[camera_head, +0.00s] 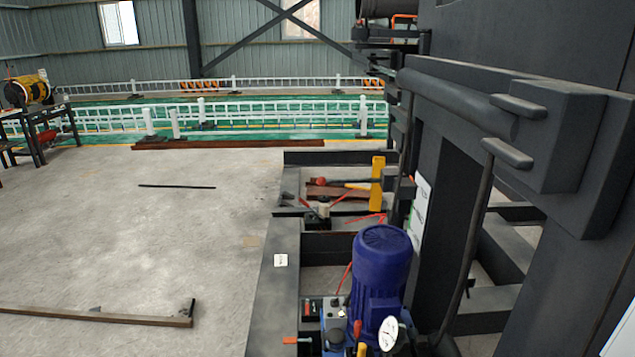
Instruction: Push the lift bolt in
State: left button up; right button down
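A dark grey horizontal cylinder (455,96) runs along the dark machine frame at the upper right. It may be the lift bolt, but I cannot tell for sure. Two short rounded dark bars (508,153) stick out near its right end, one above the other. A thick dark block (570,135) stands right behind them. I cannot see how far any bolt sits in its hole. Neither of my grippers shows in the head view.
A blue motor (381,270) with a pressure gauge (388,333) stands at the lower middle, beside the dark machine frame. A yellow upright post (377,183) is behind it. A brown bar (100,316) lies on the floor at left. The concrete floor (130,240) is mostly clear.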

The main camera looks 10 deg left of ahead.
aim_at(321, 181)
jog(key=u, duration=1.45)
jog(key=j+u, duration=0.2)
jog(key=j, duration=0.2)
jog(key=i+j+u, duration=0.15)
jog(key=j, duration=0.25)
jog(key=i+j+u, duration=0.2)
jog(key=j, duration=0.15)
jog(key=i+j+u, duration=0.2)
jog(key=j, duration=0.2)
jog(key=j+u, duration=0.2)
jog(key=j, duration=0.15)
jog(key=i+z, duration=0.45)
jog(key=i+j+z, duration=0.2)
jog(key=i+z, duration=0.25)
jog(key=i+j+z, duration=0.45)
jog(key=i, duration=0.15)
jog(key=i+l+z, duration=0.15)
jog(key=i+z, duration=0.3)
jog(key=i, duration=0.35)
jog(key=i+j+z, duration=0.15)
jog(key=i+z, duration=0.25)
jog(key=i, duration=0.4)
